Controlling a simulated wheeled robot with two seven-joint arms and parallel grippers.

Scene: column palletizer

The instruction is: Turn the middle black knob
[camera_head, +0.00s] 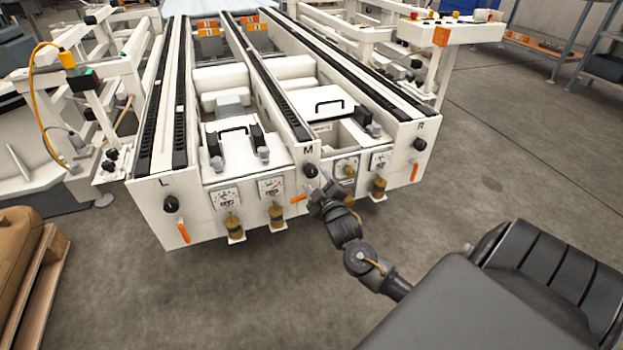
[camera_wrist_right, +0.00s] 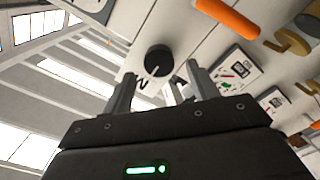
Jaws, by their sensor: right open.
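The middle black knob (camera_head: 310,170) sits on the white front face of the palletizer, below the letter M. In the right wrist view the round black knob (camera_wrist_right: 159,60), with a white line on it, shows ahead of my right gripper (camera_wrist_right: 156,80), between the lines of its two fingers. The fingers are apart with nothing between them, and I cannot tell how far the knob is from them. In the head view my right gripper (camera_head: 322,190) is just below and right of the knob. My left gripper is not in view.
Similar black knobs sit at L (camera_head: 171,204) and R (camera_head: 420,144). An orange handle (camera_wrist_right: 228,17) lies close to the middle knob. Brass-coloured fittings (camera_head: 277,214) and gauges stick out along the front. A wooden pallet (camera_head: 38,285) stands at lower left; the floor in front is clear.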

